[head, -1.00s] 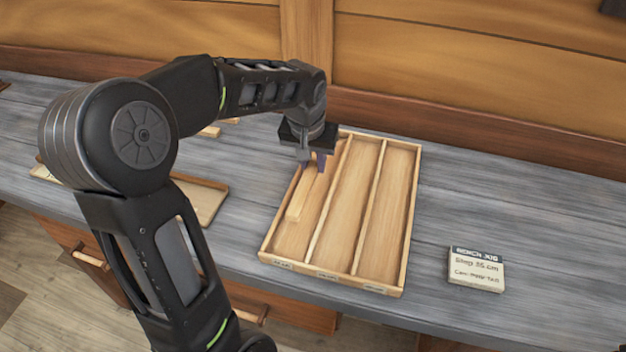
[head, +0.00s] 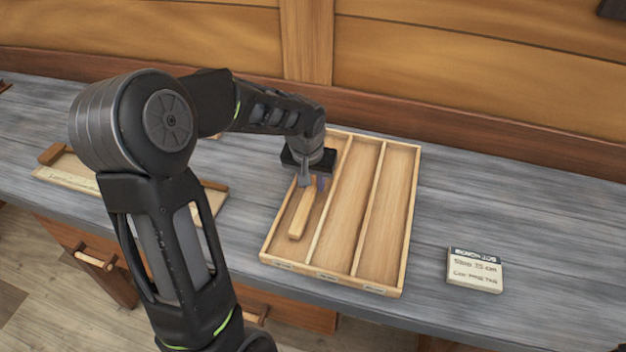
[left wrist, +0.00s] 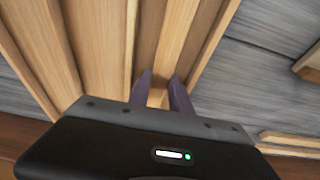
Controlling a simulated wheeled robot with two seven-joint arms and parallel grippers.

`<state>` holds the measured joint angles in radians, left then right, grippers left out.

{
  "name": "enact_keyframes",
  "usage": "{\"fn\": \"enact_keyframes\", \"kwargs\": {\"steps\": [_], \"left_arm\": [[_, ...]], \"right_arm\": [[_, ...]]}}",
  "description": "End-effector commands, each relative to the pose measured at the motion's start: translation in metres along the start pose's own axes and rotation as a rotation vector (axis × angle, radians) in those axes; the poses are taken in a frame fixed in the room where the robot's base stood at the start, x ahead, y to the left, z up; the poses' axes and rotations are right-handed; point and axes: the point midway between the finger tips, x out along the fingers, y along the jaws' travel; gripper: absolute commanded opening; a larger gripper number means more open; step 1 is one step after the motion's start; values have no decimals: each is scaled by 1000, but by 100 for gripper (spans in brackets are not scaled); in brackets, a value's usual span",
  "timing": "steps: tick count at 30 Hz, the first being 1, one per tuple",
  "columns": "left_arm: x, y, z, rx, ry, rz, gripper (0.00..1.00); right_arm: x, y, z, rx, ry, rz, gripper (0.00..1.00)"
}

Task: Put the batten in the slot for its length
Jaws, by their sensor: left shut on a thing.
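My left gripper (head: 313,183) is shut on the batten (head: 301,213), a short pale wooden strip. The batten points toward the front of the tray and lies in or just above its left compartment; I cannot tell whether it touches the floor. The wooden slot tray (head: 300,268) has three long compartments, and the middle and right ones are empty. Small labels on its front edge are too blurred to read. In the left wrist view, the two purple fingertips (left wrist: 161,82) are close together over the tray. My right gripper is not in view.
A shallow wooden jig (head: 62,172) lies at the left, partly behind my arm. A wooden wall rises behind.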

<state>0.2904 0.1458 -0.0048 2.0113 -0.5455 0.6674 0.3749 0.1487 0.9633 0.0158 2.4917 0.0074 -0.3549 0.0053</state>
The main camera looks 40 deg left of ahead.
Motion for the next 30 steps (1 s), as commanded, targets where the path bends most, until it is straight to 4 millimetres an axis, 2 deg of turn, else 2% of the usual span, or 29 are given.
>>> {"fn": "enact_keyframes", "kwargs": {"steps": [5, 6, 13, 25, 30], "left_arm": [[4, 0, 1, 0, 1, 0, 0], [3, 0, 1, 0, 0, 0, 27], [2, 0, 1, 1, 0, 0, 46], [-3, 0, -1, 0, 2, 0, 46], [-25, 0, -1, 0, 5, 0, 46]], "right_arm": [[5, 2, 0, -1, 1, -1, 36], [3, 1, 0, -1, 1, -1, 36], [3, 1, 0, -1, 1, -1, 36], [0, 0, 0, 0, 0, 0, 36], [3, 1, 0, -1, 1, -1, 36]]}}
